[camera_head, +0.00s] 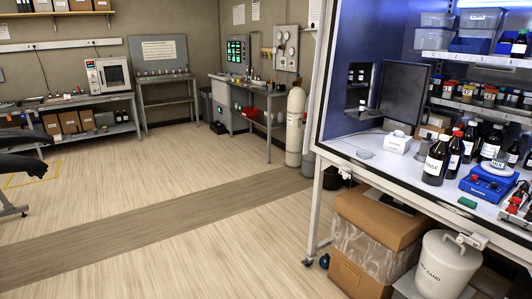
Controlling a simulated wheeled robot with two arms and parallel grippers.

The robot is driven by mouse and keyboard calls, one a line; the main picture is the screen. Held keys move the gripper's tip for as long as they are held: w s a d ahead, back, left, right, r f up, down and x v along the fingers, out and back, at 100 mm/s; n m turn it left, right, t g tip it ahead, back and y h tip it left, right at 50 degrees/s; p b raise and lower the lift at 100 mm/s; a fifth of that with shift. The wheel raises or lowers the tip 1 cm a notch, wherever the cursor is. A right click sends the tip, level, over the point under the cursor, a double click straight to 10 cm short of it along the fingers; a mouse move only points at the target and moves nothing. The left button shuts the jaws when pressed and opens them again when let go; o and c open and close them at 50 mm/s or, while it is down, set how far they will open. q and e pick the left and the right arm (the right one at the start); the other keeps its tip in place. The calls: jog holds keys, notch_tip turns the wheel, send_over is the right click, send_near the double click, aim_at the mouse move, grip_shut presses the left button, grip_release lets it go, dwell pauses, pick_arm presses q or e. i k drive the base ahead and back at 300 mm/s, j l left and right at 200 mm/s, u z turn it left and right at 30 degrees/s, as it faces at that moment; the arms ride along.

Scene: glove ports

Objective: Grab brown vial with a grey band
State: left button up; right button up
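I cannot make out a brown vial with a grey band in the head view. Several dark brown bottles with white labels (436,161) stand on the white bench at the right, some with red caps. Small dark bottles (361,76) sit on a little shelf at the back left of the hood, too small to tell any band. Small jars with coloured lids (489,95) line the shelf above the bench. Neither of my grippers is in view.
A hood bench (400,178) fills the right side, with a blue stirrer (486,184) on it. Below are a cardboard box (378,218) and a white sand bucket (446,264). A gas cylinder (296,125) stands behind.

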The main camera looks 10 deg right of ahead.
aim_at(361, 109)
jog(key=i+z, duration=0.3)
jog(key=i, duration=0.15)
jog(key=i+j+z, duration=0.15)
jog(key=i+z, duration=0.15)
jog(key=i+j+z, duration=0.3)
jog(key=i, duration=0.2)
jog(key=i+j+z, duration=0.55)
jog(key=i+j, duration=0.25)
jog(key=i+j+z, duration=0.25)
jog(key=i+j, duration=0.2)
jog(key=j, duration=0.25)
